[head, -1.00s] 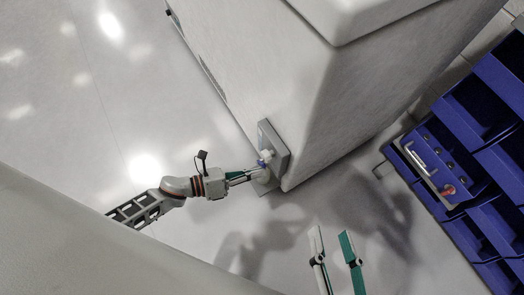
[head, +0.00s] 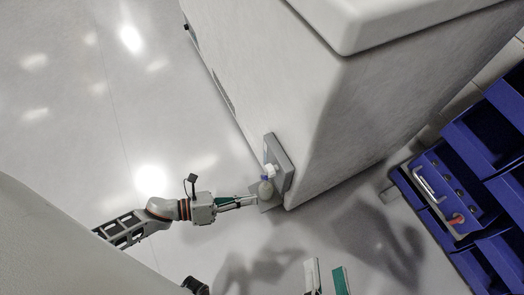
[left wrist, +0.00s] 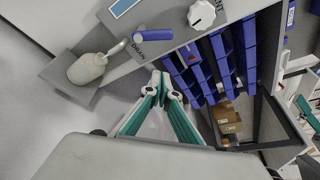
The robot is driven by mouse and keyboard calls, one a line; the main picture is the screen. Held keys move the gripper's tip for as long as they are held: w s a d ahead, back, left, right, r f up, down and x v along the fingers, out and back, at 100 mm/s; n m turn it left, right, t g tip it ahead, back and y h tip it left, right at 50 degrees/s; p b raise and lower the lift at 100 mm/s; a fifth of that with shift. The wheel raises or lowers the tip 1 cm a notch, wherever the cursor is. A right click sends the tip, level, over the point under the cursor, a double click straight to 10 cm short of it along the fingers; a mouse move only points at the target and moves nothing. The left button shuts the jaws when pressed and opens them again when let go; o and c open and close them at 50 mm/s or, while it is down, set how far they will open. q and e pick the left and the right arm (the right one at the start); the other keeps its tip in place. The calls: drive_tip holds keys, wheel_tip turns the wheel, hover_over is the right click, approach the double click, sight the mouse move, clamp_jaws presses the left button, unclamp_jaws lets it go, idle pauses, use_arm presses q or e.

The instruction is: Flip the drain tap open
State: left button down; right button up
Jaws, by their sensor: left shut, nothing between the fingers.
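The drain tap has a blue handle (left wrist: 153,37) beside the word DRAIN in the left wrist view, with a metal spout (left wrist: 117,48) over a pale rounded bottle (left wrist: 87,68). In the head view the blue part (head: 265,178) is small, just above the bottle (head: 266,190) at the machine's lower corner. My left gripper (head: 255,200) is shut and empty, close beside the bottle; its fingertips (left wrist: 161,78) show below and apart from the handle in the left wrist view. My right gripper (head: 325,266) is open and empty near the bottom edge.
A white knob (left wrist: 202,14) sits on the same grey panel (head: 279,160) of the big white machine (head: 290,80). The bottle rests on a small grey shelf (left wrist: 58,80). A rack of blue bins (head: 470,200) stands at the right. Bare floor (head: 80,110) lies left.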

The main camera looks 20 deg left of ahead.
use_arm(q)
drive_tip(key=v, duration=0.5)
drive_tip(key=shift+f, duration=0.2)
use_arm(e)
drive_tip(key=shift+w+d+f+n, duration=0.15)
drive_tip(key=shift+d+n, duration=0.25)
drive_tip(key=shift+d, duration=0.05)
use_arm(q)
drive_tip(key=shift+w, duration=0.1)
